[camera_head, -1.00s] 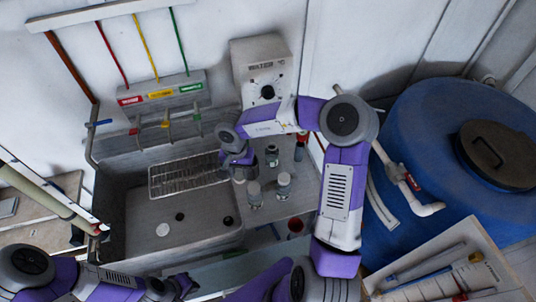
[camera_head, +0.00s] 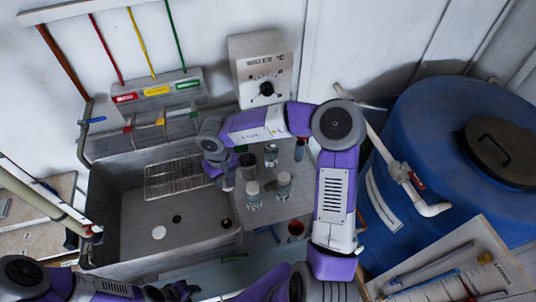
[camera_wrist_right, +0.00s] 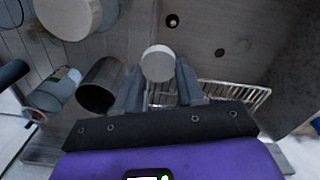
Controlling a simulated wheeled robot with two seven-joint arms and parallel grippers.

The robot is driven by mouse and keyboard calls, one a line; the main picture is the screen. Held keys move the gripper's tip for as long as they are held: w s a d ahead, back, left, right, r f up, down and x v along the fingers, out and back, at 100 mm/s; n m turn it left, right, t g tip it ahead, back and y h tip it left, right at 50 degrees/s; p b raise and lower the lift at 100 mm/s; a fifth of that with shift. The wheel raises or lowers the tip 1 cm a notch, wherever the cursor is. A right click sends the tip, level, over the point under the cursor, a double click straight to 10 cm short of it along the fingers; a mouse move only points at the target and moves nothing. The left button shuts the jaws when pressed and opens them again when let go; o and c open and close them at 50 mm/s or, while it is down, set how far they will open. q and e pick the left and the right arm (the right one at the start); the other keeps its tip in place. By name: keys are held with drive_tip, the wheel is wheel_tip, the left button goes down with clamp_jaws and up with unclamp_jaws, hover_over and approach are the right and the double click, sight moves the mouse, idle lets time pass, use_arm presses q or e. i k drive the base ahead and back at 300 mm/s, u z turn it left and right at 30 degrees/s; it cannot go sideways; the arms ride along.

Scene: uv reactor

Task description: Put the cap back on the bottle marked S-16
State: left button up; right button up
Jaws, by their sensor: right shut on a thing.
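My right gripper (camera_head: 226,183) is over the right edge of the sink. In the right wrist view it (camera_wrist_right: 160,84) is shut on a round white cap (camera_wrist_right: 158,63), held between its fingertips. An open clear bottle (camera_head: 271,155) stands on the counter to the right; it also shows in the wrist view (camera_wrist_right: 55,88), with a label too small to read. Two bottles with white caps, one left (camera_head: 253,196) and one right (camera_head: 284,186), stand nearer the front. I cannot read S-16 on any. My left gripper (camera_head: 182,291) is low at the front, its jaw opening unclear.
A dark metal cup (camera_head: 247,166) stands beside the open bottle. The sink (camera_head: 130,215) holds a wire rack (camera_head: 175,181) and small discs on its floor. A dial box (camera_head: 262,70) hangs behind.

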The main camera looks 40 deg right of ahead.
sight(270, 150)
drive_tip(key=u, duration=0.75)
drive_tip(key=k, duration=1.3)
drive_tip(key=z, duration=1)
